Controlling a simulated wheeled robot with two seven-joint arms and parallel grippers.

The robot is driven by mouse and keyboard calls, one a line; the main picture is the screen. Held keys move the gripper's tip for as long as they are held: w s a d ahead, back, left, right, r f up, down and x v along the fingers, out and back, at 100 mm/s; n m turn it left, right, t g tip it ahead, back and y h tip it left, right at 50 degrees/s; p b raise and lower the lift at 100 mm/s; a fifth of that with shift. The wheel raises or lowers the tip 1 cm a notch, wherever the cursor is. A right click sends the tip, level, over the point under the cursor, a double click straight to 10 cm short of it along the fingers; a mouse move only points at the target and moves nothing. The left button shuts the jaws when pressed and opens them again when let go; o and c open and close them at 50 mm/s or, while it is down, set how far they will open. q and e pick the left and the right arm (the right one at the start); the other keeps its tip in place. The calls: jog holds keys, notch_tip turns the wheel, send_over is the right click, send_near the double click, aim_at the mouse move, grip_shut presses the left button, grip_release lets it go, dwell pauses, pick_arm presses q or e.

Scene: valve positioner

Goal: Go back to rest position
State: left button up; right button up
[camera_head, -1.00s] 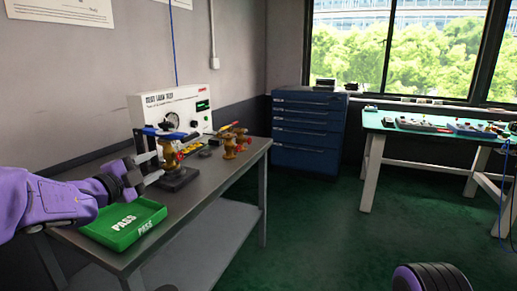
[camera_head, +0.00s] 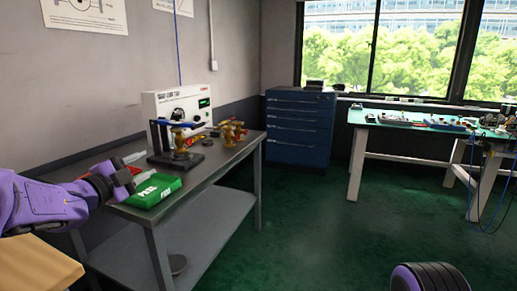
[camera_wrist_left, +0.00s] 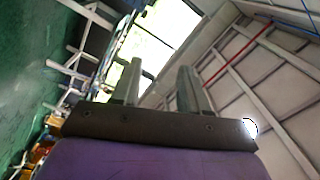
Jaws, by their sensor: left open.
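My left gripper (camera_head: 128,171) is at the left of the head view, on the purple arm that comes in from the left. It is in front of the green PASS tray (camera_head: 158,190) on the grey workbench. In the left wrist view its two fingers (camera_wrist_left: 158,85) stand apart with nothing between them, and ceiling and window show behind. A brass valve (camera_head: 180,140) stands on a dark fixture behind the tray, apart from the gripper. My right gripper is not in view.
A white test box (camera_head: 178,104) and more brass valves (camera_head: 232,130) stand on the grey workbench (camera_head: 215,160). A wooden surface (camera_head: 35,268) shows at lower left. A blue drawer cabinet (camera_head: 299,126) and green-topped table (camera_head: 400,122) stand beyond. Green floor is clear in the middle.

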pick_arm(q)
jog(key=s+a+f+n+g+y+p, duration=0.1)
jog(key=s+f+n+y+p, duration=0.15)
jog(key=f+n, duration=0.55)
jog(key=s+a+f+n+g+y+p, duration=0.1)
jog(key=s+f+n+y, duration=0.3)
jog(key=f, duration=0.5)
jog(key=s+a+f+n+g+y+p, duration=0.1)
jog(key=s+f+n+g+y+p, duration=0.1)
jog(key=f+n, duration=0.65)
jog(key=s+f+n+g+p, duration=0.1)
jog(key=s+f, duration=0.4)
jog(key=s, duration=0.6)
jog(key=s+d+f+n+g+y+p, duration=0.1)
jog(key=s+f+g+p, duration=0.2)
jog(key=s, duration=0.8)
jog(key=s+d+f+n+g+p, duration=0.1)
jog(key=s+f+g+p, duration=0.1)
jog(key=s+f+g, duration=0.4)
jog(key=s+f, duration=0.2)
jog(key=s, duration=0.3)
jog(key=shift+s+d+f+n, duration=0.2)
jog(key=shift+s+n, duration=0.15)
jog(key=shift+s, duration=0.05)
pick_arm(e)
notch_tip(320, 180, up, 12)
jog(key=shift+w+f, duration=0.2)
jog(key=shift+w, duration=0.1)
